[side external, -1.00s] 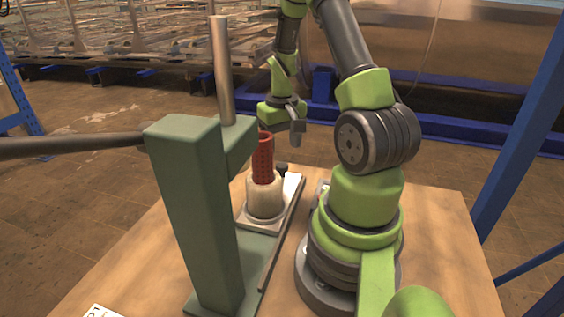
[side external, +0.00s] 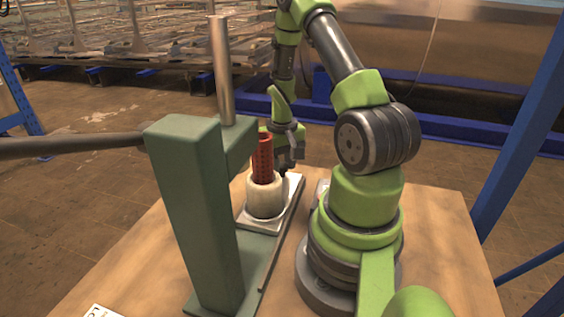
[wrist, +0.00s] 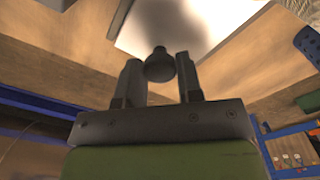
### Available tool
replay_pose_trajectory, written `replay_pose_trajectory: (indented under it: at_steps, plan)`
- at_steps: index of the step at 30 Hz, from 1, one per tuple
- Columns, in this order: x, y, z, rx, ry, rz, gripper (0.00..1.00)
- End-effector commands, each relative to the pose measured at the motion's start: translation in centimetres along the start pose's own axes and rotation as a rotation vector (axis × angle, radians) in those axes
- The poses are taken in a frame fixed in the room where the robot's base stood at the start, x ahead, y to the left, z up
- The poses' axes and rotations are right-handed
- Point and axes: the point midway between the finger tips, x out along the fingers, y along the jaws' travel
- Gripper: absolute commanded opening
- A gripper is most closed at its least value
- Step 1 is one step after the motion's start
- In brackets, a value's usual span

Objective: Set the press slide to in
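The press slide (side external: 294,187) is a pale flat plate on the green press base, running under the far side of the green press (side external: 190,205). A cream round holder (side external: 264,198) sits on it, with a red perforated sleeve (side external: 262,160) upright in it. My gripper (side external: 287,168) is down at the slide's far end, hiding most of the knob there. In the wrist view the dark round knob (wrist: 160,66) lies between my two fingers (wrist: 159,78). Narrow gaps show on both sides, so the fingers look open around it, without clear contact.
The press's steel ram (side external: 222,70) stands above the column, and a long dark lever (side external: 70,146) reaches left. A white printed card (side external: 102,311) lies at the table's front left edge.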

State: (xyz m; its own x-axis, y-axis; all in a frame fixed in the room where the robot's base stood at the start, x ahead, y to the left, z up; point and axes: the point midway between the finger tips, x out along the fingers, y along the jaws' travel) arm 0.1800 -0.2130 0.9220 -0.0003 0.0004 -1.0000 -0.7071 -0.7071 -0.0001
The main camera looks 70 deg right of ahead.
Motion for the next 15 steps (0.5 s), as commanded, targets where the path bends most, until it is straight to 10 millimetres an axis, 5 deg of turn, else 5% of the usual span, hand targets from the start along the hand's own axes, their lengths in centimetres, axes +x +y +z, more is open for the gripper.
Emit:
replay_pose_trajectory:
  at_steps: [7, 15]
  plan:
    - [0.0, -0.9, 0.8, -0.004, 0.0, 0.0, 0.0]
    - [0.0, -4.3, 4.0, -0.008, 0.001, 0.0, 0.0]
